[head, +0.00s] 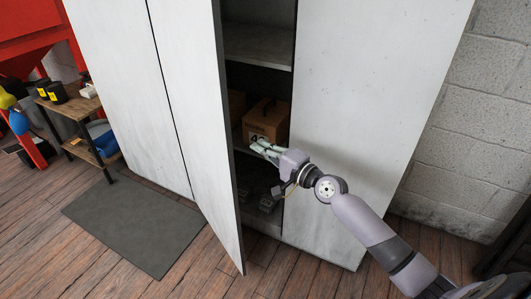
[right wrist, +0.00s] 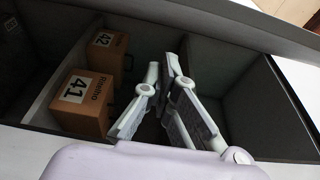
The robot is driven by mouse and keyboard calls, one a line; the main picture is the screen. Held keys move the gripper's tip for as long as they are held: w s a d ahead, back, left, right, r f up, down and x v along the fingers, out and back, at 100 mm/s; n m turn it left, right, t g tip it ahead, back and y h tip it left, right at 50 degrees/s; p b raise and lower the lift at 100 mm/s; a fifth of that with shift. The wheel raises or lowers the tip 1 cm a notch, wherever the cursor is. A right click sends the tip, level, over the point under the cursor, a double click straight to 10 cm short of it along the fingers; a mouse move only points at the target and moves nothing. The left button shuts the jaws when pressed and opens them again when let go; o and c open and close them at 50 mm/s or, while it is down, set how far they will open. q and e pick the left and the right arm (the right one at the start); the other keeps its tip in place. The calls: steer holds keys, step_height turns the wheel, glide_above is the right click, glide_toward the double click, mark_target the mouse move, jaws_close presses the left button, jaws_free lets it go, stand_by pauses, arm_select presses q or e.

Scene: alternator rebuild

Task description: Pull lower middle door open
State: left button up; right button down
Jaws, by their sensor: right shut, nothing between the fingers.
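The lower middle door (head: 195,130) of the tall pale cabinet stands partly open, its free edge swung out toward me. The gap shows the dark inside of the cabinet. My right gripper (head: 256,147) is at this opening, to the right of the door and apart from it. Its fingers are shut and empty in front of the shelf, and they also show in the right wrist view (right wrist: 165,66). No handle can be made out on the door. My left gripper is in neither view.
A cardboard box (head: 267,119) marked 41 (right wrist: 84,98) and another marked 42 (right wrist: 108,52) stand on the shelf inside. A closed panel (head: 355,90) is on the right. A grey mat (head: 135,225) lies on the wooden floor. A small wooden table (head: 66,106) stands at the left.

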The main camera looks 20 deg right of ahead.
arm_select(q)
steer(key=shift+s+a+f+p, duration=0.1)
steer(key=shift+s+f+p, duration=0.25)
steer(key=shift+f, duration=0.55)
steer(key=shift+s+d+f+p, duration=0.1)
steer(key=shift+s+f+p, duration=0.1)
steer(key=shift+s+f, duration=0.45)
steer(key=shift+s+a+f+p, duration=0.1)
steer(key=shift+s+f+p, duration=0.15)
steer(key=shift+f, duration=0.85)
arm_select(e)
steer(key=w+a, duration=0.5)
steer(key=a, duration=0.1)
steer(key=shift+a, duration=0.15)
steer(key=shift+f, duration=0.1)
